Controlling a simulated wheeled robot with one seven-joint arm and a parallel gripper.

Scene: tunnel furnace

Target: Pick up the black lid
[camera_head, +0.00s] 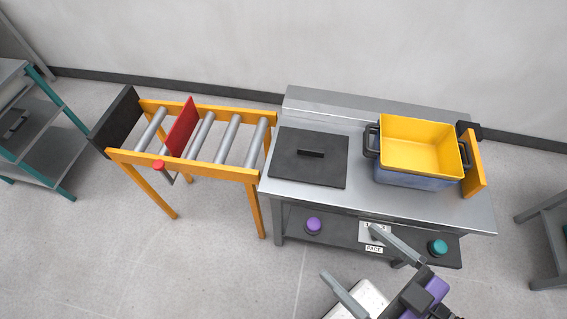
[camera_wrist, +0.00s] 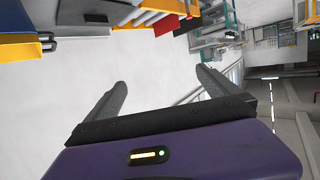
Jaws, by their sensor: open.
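The black lid (camera_head: 310,172) is a flat square plate with a raised bar handle (camera_head: 311,153) in its middle. It lies flat on the left part of the grey metal table (camera_head: 400,211), left of the pot. My gripper (camera_head: 347,250) is open and empty, in front of the table and apart from the lid, towards the lower right. In the wrist view my gripper (camera_wrist: 160,77) shows both fingers spread with nothing between them. There, a dark patch at the top left, on the grey table, seems to be the lid.
A blue pot with a yellow inside (camera_head: 420,145) and black side handles stands right of the lid. A yellow upright plate (camera_head: 473,160) is beside it. A roller conveyor (camera_head: 200,140) with a red plate (camera_head: 180,128) adjoins the table's left end. Purple (camera_head: 314,225) and teal (camera_head: 437,247) buttons sit below.

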